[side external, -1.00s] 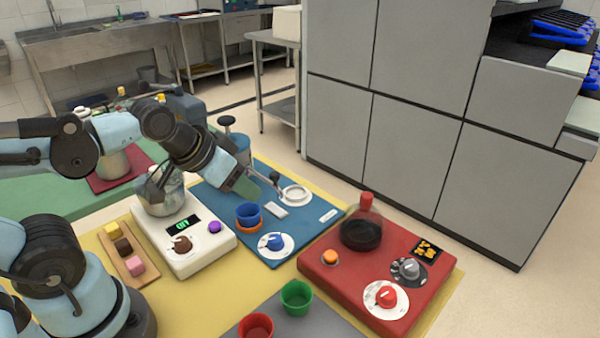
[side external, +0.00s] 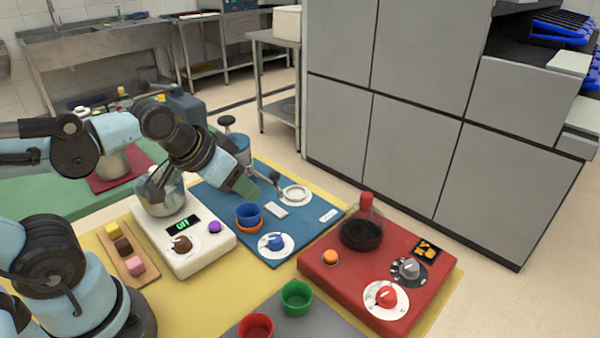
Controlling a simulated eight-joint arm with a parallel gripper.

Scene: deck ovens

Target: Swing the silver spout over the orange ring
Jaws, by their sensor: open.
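The far finger is hard to make out, and I cannot tell whether either finger touches the spout.
A white mixer base with a steel bowl (side external: 164,196) stands left of the blue board. A red hot-plate unit (side external: 350,285) with knobs lies to the right. A blue knob (side external: 275,241) sits on the blue board's front. Red and green cups (side external: 296,297) stand in front.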

